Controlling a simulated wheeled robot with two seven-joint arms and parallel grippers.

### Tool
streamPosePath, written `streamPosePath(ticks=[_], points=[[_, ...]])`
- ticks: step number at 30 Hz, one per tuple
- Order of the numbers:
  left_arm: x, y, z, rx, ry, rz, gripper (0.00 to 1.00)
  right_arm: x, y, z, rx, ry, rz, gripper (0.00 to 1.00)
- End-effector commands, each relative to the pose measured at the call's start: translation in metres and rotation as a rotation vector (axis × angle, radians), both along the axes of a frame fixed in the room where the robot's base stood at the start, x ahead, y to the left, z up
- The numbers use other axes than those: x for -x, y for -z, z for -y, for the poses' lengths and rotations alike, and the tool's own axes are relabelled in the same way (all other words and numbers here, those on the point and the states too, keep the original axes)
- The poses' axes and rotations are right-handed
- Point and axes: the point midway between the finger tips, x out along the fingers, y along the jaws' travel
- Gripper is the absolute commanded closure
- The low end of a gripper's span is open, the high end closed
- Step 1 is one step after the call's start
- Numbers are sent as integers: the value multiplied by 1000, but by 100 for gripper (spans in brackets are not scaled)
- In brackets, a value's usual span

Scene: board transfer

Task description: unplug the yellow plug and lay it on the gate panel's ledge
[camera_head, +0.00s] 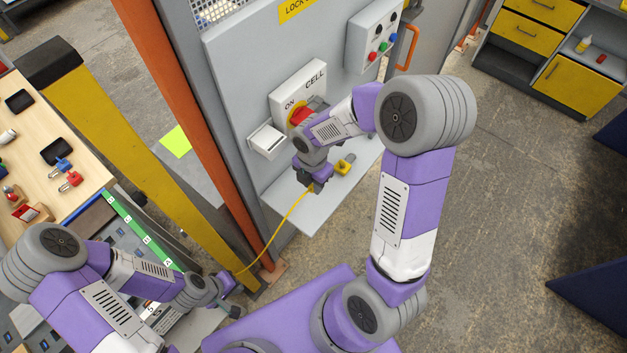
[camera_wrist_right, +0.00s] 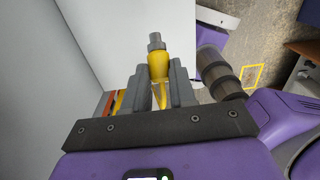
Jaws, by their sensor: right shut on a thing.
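My right gripper (camera_head: 317,187) is shut on the yellow plug, just above or at the gate panel's grey ledge (camera_head: 290,212). In the right wrist view the yellow plug (camera_wrist_right: 158,66) sits between the fingers, its grey metal tip bare and free of any socket. A yellow cable (camera_head: 287,222) runs from the right gripper down to the lower left.
Above are a white box (camera_head: 267,142), a red rotary switch (camera_head: 299,116) and a button box (camera_head: 376,38). An orange post (camera_head: 204,120) stands left. The ledge's front left is bare.

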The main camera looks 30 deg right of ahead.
Motion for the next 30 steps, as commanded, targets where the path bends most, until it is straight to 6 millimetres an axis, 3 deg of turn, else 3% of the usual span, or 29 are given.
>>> streamPosePath(ticks=[15, 27, 28, 30], points=[[0, 41, 0, 0, 0, 0, 100, 0, 53, 0, 0, 2, 0, 100], [0, 44, 0, 0, 0, 0, 100, 0, 57, 0, 0, 1, 0, 100], [0, 44, 0, 0, 0, 0, 100, 0, 57, 0, 0, 1, 0, 72], [0, 44, 0, 0, 0, 0, 100, 0, 57, 0, 0, 1, 0, 61]])
